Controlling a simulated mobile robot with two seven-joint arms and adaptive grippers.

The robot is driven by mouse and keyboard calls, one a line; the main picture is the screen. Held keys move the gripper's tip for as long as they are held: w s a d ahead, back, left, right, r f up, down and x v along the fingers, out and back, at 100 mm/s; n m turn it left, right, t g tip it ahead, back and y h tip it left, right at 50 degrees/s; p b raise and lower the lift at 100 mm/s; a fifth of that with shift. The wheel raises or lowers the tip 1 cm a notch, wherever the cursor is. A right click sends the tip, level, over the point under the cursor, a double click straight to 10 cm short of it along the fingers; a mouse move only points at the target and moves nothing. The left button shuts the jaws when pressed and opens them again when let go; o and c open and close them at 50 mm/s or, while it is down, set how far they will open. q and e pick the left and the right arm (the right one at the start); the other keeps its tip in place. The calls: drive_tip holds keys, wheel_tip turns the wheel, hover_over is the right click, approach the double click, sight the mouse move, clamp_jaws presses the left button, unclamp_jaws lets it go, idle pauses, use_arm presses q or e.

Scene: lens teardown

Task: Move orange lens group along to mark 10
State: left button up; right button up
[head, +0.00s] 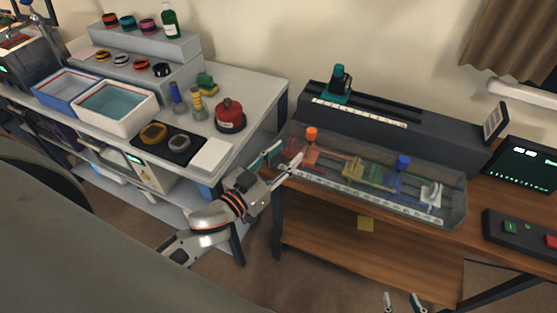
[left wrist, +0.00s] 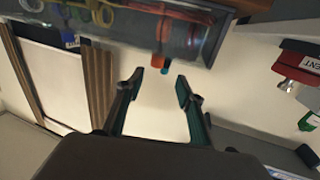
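The orange lens group (head: 310,153) has an orange knob (head: 311,134) on top and sits near the left end of a clear-walled trough (head: 462,212). A numbered scale (head: 380,199) runs along the trough's front; I cannot read its marks. My left gripper (head: 279,158) is open and empty, just left of the knob. In the left wrist view, the orange knob (left wrist: 158,61) shows beyond the gap between the open fingers (left wrist: 160,82), apart from them. My right gripper (head: 403,299) is open and empty at the bottom edge, only its fingertips showing.
A blue-knobbed part (head: 403,162) and a yellow part (head: 352,170) stand farther right in the trough. A dark rail with a teal device (head: 340,84) lies behind. A red canister (head: 229,115) and trays (head: 118,107) stand on the left bench.

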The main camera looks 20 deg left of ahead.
use_arm(q)
drive_tip(key=shift+v, duration=1.2)
drive_tip(key=shift+f, duration=0.1)
drive_tip(key=s+f+g+y, duration=0.1)
drive_tip(key=s+f+g, duration=0.2)
drive_tip(key=s+f, duration=0.3)
drive_tip(key=s+f+m+g, duration=0.1)
drive_tip(key=s+f+g, duration=0.2)
drive_tip(key=s+f, duration=0.4)
wheel_tip(320, 180, down, 9)
drive_tip(key=shift+s+d+f+g+y, duration=0.1)
drive_tip(key=shift+s+d+g+y, duration=0.1)
drive_tip(key=shift+d+g+y, duration=0.15)
